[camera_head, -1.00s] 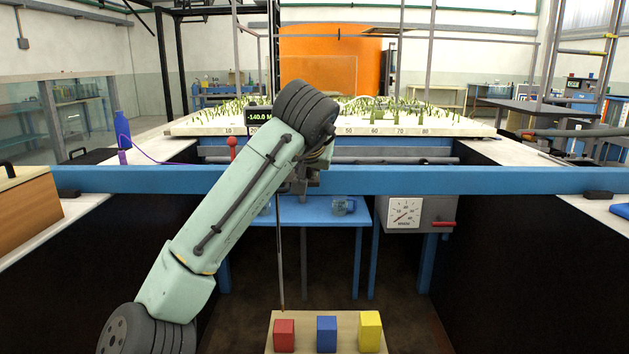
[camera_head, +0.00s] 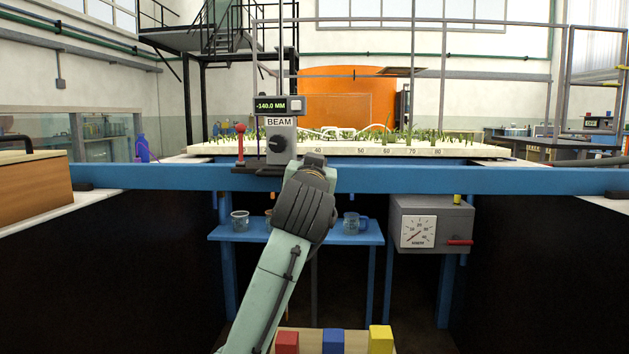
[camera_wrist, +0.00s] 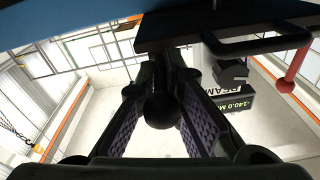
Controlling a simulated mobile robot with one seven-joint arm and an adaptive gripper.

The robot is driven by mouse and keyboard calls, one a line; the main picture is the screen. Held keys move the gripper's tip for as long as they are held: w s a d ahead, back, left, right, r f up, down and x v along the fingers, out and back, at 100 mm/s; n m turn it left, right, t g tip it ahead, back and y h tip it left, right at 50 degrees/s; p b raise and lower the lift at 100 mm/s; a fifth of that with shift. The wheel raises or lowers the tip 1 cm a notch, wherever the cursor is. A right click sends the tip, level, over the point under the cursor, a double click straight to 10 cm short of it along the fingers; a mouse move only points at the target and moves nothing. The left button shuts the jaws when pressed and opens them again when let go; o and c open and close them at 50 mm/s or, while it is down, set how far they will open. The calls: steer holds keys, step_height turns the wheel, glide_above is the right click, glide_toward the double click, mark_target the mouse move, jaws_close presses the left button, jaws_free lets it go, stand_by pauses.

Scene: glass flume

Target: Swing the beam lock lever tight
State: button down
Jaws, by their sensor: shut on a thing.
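The beam carriage (camera_head: 279,141), a grey box marked BEAM with a dark knob and a -140.0 MM display (camera_head: 271,106), stands on the blue beam. My gripper (camera_wrist: 163,82) is hidden behind my wrist in the head view, just right of and below the carriage. In the wrist view its two ridged fingers are closed around a black ball-ended lever (camera_wrist: 162,110), which I take as the beam lock lever. The lever's other end is hidden. A red-knobbed lever (camera_head: 240,142) stands upright left of the carriage; it also shows at the right of the wrist view (camera_wrist: 284,86).
The blue beam (camera_head: 420,179) spans the flume. Below it are a blue shelf (camera_head: 300,236) with glass vessels and a grey gauge box (camera_head: 455,221) with a red handle. Coloured blocks stand on a board at the bottom. A planted white bed (camera_head: 470,149) lies behind.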

steer(key=shift+f+t+b, duration=0.1)
steer(key=shift+t+b, duration=0.35)
steer(key=shift+t, duration=0.05)
steer(key=c, duration=1.8)
jaws_free()
steer(key=shift+s, duration=0.1)
steer(key=s, duration=0.4)
steer(key=s+f, duration=0.1)
steer(key=s, duration=0.2)
steer(key=s+f, duration=0.1)
steer(key=s, duration=0.3)
steer(key=shift+s+f, duration=0.1)
steer(key=shift+s, duration=0.25)
